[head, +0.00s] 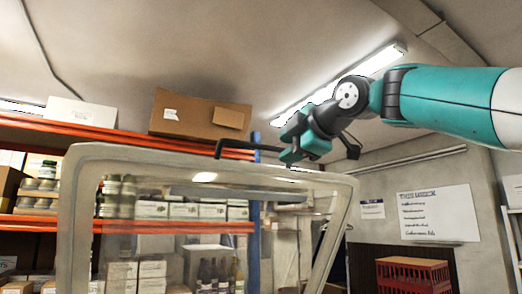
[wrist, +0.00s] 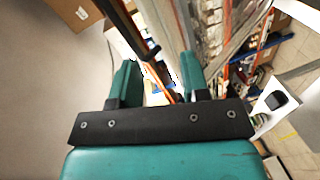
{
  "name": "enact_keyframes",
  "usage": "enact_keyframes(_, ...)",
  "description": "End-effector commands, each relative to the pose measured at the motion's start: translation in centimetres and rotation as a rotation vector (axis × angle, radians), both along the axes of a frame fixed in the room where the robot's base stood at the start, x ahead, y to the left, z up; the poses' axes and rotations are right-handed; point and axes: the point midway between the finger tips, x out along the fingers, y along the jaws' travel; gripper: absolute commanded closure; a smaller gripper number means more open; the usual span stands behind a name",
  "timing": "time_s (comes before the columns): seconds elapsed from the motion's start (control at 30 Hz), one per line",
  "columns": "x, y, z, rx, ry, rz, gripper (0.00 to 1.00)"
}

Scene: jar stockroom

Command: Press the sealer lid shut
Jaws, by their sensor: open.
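The sealer lid (head: 75,200) stands raised in the head view, a pale grey frame around a clear panel. A dark bar handle (head: 235,146) runs along its top edge. My gripper (head: 298,152) is at the top edge, right of the middle, close to the handle; contact cannot be told. In the wrist view its two teal fingers are apart (wrist: 158,75), with a dark bar (wrist: 130,30) reaching toward the gap between them. The lid's pale frame and clear panel (wrist: 208,30) seem to lie beyond the right finger. The sealer's base is out of view.
Orange-beamed shelves (head: 180,226) with jars, boxes and bottles stand behind the lid. Cardboard boxes (head: 195,115) sit on top. A whiteboard (head: 438,213) hangs on the right wall above a red crate (head: 412,274).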

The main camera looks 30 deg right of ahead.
Motion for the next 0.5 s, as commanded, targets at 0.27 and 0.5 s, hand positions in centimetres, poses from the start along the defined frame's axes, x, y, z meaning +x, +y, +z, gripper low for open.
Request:
enact_keyframes(0.27, -1.2, -1.9, 5.4, -0.195, -0.135, -0.045, 0.58)
enact_keyframes(0.5, 3.2, -1.8, 5.3, -0.191, -0.13, -0.04, 0.58)
